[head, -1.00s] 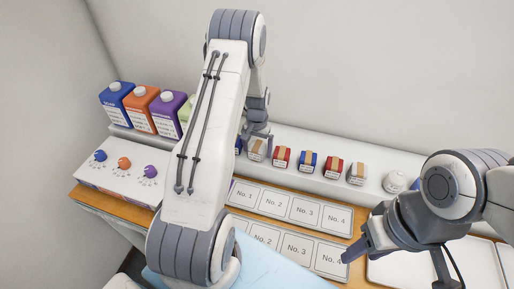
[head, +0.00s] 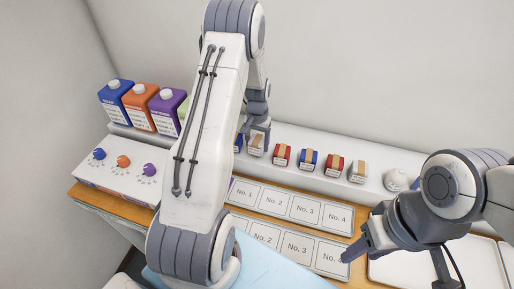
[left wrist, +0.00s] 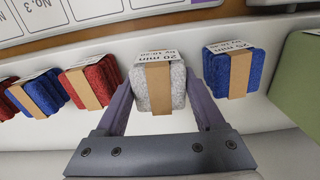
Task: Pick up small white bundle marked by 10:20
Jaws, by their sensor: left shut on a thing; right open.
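The small white bundle (left wrist: 160,88) is a grey-white folded cloth with a tan band. Its tag seems to read "20 min by 10:20". My left gripper (head: 258,122) is shut on it, one finger on each side in the left wrist view. In the head view the bundle (head: 256,142) shows under the gripper, at or just above the back ledge. My right gripper (head: 350,255) is open and empty over the front right of the No. 4 cards.
A blue bundle (left wrist: 232,70) and red bundles (left wrist: 92,82) stand close on either side. Another white bundle (head: 357,171) sits further right on the ledge (head: 375,185). Numbered cards (head: 290,207) lie in front. Coloured jugs (head: 138,108) stand at left.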

